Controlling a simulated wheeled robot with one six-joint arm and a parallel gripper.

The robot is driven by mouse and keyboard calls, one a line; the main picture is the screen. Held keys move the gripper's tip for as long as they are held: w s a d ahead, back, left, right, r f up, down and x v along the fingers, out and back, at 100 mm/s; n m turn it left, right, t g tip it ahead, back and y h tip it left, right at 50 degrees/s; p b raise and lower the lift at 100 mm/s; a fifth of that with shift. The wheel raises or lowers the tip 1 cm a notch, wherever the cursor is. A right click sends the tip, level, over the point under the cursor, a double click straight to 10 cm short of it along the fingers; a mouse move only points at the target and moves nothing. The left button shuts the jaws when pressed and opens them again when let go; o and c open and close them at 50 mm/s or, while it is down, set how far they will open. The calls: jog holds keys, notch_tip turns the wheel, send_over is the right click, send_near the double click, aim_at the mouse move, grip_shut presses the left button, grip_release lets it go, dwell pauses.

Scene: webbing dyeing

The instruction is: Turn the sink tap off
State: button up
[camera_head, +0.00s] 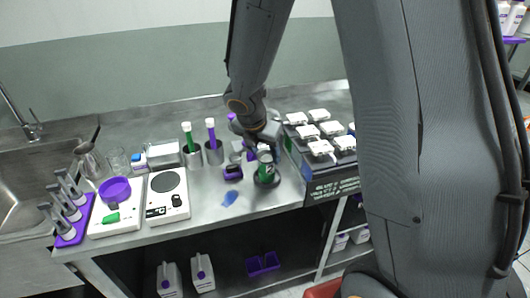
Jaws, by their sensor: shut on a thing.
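The sink tap (33,131) stands behind the sink (30,185) at the far left, with a thin spout slanting up to the left edge. Its outlet is cut off, and I cannot see whether water runs. My gripper (263,151) is far to the right of the tap, low over the bench. It is shut on a small dark container with a green label (266,170), which looks upright on or just above a dark round base. My wrist partly hides the fingers.
The steel bench (220,215) holds a white scale (167,194), a purple bowl (115,190) and a purple rack of grey tubes (72,232) between sink and gripper. Cups with green and purple tools stand behind. A dark rack of white-topped items (325,188) is right of the gripper.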

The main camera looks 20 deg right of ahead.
jog(key=o, duration=1)
jog(key=shift+o, duration=0.2)
jog(key=shift+f+b, duration=0.35)
jog(key=shift+b, duration=0.2)
